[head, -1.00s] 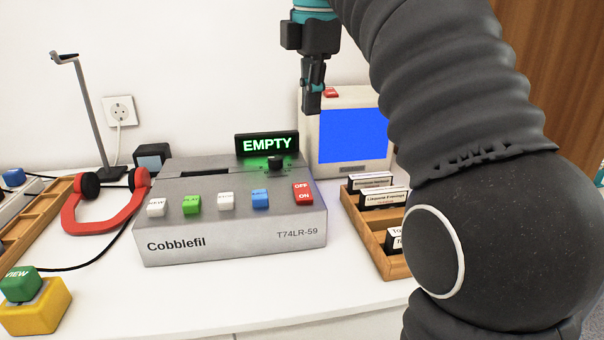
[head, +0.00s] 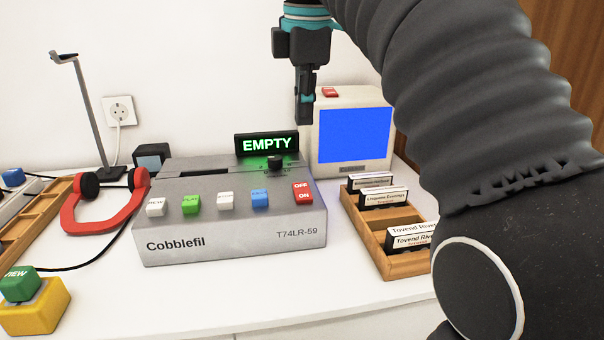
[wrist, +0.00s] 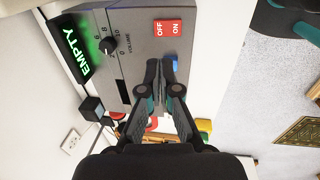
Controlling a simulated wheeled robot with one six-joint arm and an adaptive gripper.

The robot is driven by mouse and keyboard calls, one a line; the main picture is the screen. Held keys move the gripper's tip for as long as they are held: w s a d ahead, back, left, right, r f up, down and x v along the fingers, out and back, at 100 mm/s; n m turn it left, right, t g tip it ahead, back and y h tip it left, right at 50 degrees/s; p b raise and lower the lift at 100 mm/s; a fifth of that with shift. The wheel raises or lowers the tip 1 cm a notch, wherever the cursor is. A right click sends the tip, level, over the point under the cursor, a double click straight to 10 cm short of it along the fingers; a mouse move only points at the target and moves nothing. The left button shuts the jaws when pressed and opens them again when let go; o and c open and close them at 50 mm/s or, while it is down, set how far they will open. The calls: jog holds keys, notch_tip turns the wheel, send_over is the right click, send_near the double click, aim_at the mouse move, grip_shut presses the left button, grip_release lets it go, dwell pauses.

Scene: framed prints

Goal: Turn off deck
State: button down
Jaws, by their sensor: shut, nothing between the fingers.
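The deck (head: 235,241) is a grey box labelled Cobblefil on the white table, with a lit green EMPTY display (head: 267,143) at its back. Its red OFF/ON switch (head: 303,193) is at the right end of a row of white, green, white and blue buttons; it also shows in the wrist view (wrist: 167,28). My gripper (head: 305,122) is shut and empty, pointing down above the back right part of the deck, apart from it. In the wrist view the closed fingertips (wrist: 163,68) overlap the deck's top near the red switch and partly cover the blue button (wrist: 172,62).
A monitor with a blue screen (head: 355,135) stands behind right of the deck. A wooden tray (head: 388,246) of cassettes is at its right. Red headphones (head: 103,222) and a yellow box with a green VIEW button (head: 36,308) lie left. The table in front of the deck is clear.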

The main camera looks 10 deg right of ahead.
aim_at(303, 190)
jog(key=f+b, duration=0.1)
jog(key=f, duration=0.2)
jog(key=w+f, duration=0.1)
jog(key=f, duration=0.3)
jog(key=f+b, duration=0.1)
jog(key=f, duration=0.3)
jog(key=shift+w+f+b, duration=0.1)
jog(key=shift+w+b, duration=0.2)
jog(key=shift+w, duration=0.05)
jog(key=shift+w+f, duration=0.1)
jog(key=shift+f, duration=0.35)
jog(key=shift+w+f, duration=0.15)
jog(key=shift+f, duration=0.15)
jog(key=shift+s+r, duration=0.15)
jog(key=shift+s, duration=0.65)
jog(key=shift+r, duration=0.1)
notch_tip(303, 190, up, 14)
jog(key=w+p, duration=0.2)
jog(key=p, duration=0.1)
